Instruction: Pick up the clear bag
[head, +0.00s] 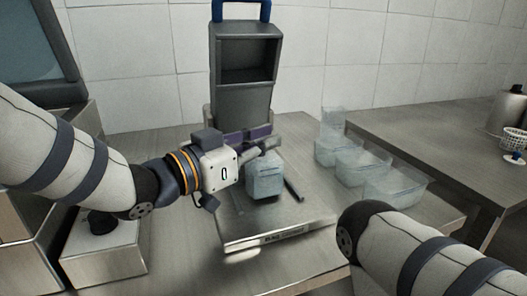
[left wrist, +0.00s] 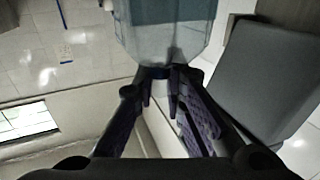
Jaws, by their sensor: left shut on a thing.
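The clear bag (head: 264,182) is a pale, bluish see-through block shape. It is at the middle of the head view, over the metal plate of the bag machine. My left gripper (head: 264,147) is at the top of the bag, shut on it. In the left wrist view the bag (left wrist: 168,30) extends beyond my left fingertips (left wrist: 163,82), which pinch its narrow end. I cannot tell whether the bag's bottom touches the plate. Only part of my right arm shows in the head view; its gripper is out of view.
The bag machine (head: 243,95) has a tall dark back with a blue handle and a flat metal plate (head: 285,232). Several clear bins (head: 395,187) stand on its right. Another metal table (head: 440,130) is farther right, with a white basket (head: 515,139).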

